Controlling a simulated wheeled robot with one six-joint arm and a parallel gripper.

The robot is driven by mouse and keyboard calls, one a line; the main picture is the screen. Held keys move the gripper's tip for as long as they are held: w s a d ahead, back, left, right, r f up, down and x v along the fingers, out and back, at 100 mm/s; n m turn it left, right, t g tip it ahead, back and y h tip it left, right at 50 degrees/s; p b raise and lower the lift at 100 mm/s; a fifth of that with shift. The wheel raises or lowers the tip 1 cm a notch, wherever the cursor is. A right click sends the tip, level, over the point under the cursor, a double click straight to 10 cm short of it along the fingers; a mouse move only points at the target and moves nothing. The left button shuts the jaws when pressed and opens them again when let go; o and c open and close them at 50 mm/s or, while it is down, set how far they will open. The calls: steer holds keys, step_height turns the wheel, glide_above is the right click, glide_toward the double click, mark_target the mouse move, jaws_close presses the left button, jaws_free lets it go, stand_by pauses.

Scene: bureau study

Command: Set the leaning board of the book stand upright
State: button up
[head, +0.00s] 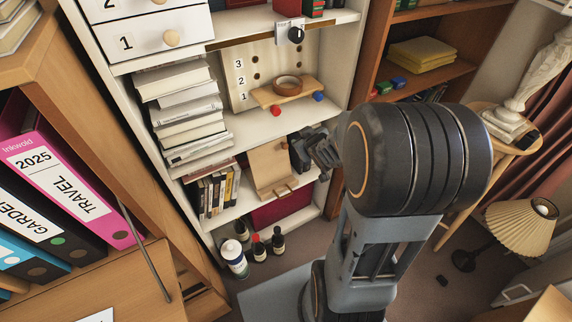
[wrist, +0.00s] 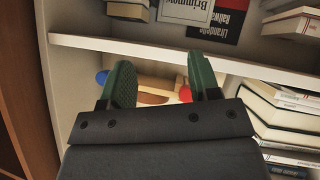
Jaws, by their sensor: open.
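The book stand (head: 275,188) is on the lower shelf of the white bookcase, with a light wooden board (head: 268,163) and a small ledge with pegs at its front. The board looks tilted; its exact angle is hard to judge. My gripper (head: 312,152) is just right of the board in the head view, apart from it as far as I can see. In the wrist view my gripper (wrist: 160,78) shows two green fingers spread apart, with nothing held. I cannot make out the stand in the wrist view.
Upright books (head: 218,190) stand left of the stand. Above is a shelf with a book stack (head: 185,115) and a wooden bar (head: 285,93) with red and blue knobs; the bar shows between my fingers in the wrist view (wrist: 155,86). Bottles (head: 235,258) stand on the floor.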

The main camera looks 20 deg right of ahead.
mark_target(286, 147)
step_height(286, 147, down, 10)
steer(key=w+n+t+y+b, duration=0.1)
steer(key=t+y+b, duration=0.15)
steer(key=b, duration=0.25)
steer(key=b+x, duration=0.4)
steer(key=x, duration=0.9)
steer(key=shift+w+d+f, duration=0.15)
steer(key=shift+w+f, duration=0.05)
steer(key=shift+w, duration=0.15)
steer(key=shift+c, duration=0.2)
jaws_close()
